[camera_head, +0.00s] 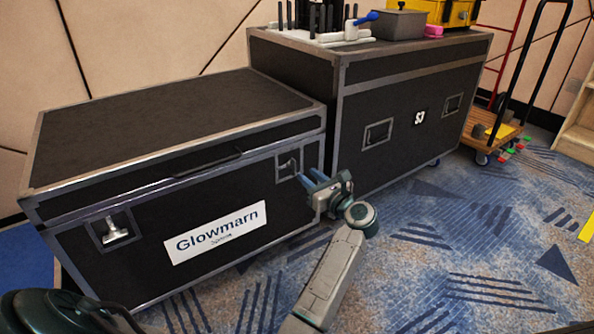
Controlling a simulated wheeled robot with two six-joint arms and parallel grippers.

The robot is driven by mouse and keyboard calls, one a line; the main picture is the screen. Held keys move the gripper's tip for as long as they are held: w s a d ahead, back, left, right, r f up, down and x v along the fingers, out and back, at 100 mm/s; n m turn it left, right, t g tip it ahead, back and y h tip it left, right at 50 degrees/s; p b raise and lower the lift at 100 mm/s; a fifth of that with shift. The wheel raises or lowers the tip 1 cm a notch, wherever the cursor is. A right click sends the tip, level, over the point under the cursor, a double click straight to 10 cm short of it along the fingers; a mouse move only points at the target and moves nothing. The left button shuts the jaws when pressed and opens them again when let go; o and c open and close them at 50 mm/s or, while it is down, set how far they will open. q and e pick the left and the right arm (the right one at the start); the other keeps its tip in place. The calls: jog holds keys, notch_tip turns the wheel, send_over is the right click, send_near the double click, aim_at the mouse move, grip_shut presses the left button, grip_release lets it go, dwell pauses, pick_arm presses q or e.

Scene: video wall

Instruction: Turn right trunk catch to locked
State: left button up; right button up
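The black trunk (140,125) with silver edges and a white "Glowmarn" label stands at left with its lid down. Its right trunk catch (288,167) is a small metal latch in a recessed plate near the front's right end; its exact turn is too small to tell. The left catch (115,231) shows a silver handle in its plate. My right gripper is not in view.
A hand cart (490,130) stands at far right. The patterned carpet (450,240) in front is clear.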

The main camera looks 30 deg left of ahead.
aim_at(293, 166)
pick_arm(q)
jog(key=b+x, duration=0.2)
jog(key=x, duration=0.4)
jog(key=shift+a, duration=0.4)
jog(key=shift+w, duration=0.1)
grip_shut()
